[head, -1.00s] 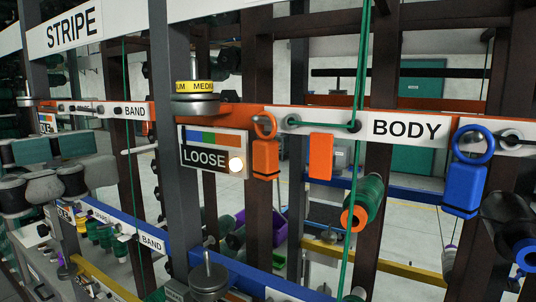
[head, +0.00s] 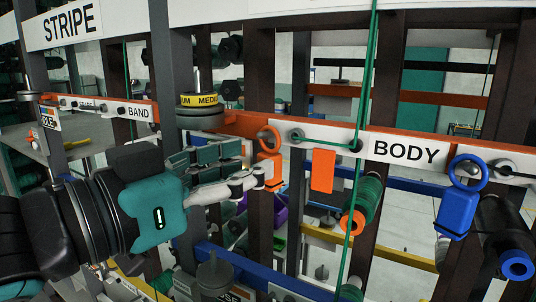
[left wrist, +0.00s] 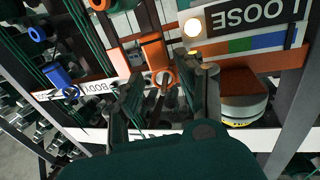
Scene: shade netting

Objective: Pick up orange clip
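The orange clip (head: 272,170), with a ring on top, hangs on the orange rail just left of the white BODY strip. It also shows in the left wrist view (left wrist: 153,50), with its ring lower, toward my fingers. My left gripper (head: 258,180) reaches in from the left, and its fingertips overlap the clip in the head view. In the left wrist view its fingers (left wrist: 163,92) are spread apart, with the ring in line with the gap; contact cannot be told. My right gripper is not in view.
A plain orange block (head: 323,170) and a green cord (head: 358,130) hang right of the clip. A blue clip (head: 458,205) hangs farther right. A stack with a yellow MEDIUM band (head: 200,101) sits above my gripper. Dark posts stand close behind.

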